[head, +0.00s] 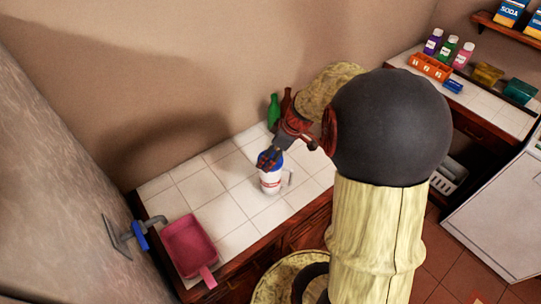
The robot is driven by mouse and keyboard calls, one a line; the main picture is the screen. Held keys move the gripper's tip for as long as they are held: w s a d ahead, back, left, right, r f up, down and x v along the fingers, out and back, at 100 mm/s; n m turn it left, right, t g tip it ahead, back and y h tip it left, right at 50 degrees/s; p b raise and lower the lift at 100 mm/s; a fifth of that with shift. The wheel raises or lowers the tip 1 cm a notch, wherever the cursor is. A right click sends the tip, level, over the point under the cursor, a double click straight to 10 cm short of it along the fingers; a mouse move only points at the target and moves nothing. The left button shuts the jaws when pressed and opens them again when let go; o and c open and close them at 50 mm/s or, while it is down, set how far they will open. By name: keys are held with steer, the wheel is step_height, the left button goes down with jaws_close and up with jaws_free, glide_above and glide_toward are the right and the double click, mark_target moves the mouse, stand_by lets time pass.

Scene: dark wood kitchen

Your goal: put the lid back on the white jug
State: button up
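The white jug (270,184) stands upright on the white tiled counter, its handle to the right and a red mark on its side. The blue lid (278,164) is at the jug's mouth, partly hidden by my fingers. I cannot tell whether it is seated on the rim or just above it. My gripper (267,159) reaches down from the upper right, with its dark fingers at the lid. The view is too small to show whether they grip it.
A pink dustpan-like tray (188,246) lies at the counter's front left, beside a grey tap with a blue part (140,236). A green bottle (273,110) and a brown bottle (286,101) stand behind by the wall. The tiles left of the jug are clear.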

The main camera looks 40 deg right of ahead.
stand_by(0.4)
steer(key=o, duration=1)
steer(key=shift+o, duration=0.6)
steer(key=shift+o, duration=1.1)
steer(key=shift+r, duration=0.15)
steer(key=shift+r+p, duration=1.35)
steer(key=shift+r, duration=2)
steer(key=shift+c, duration=0.9)
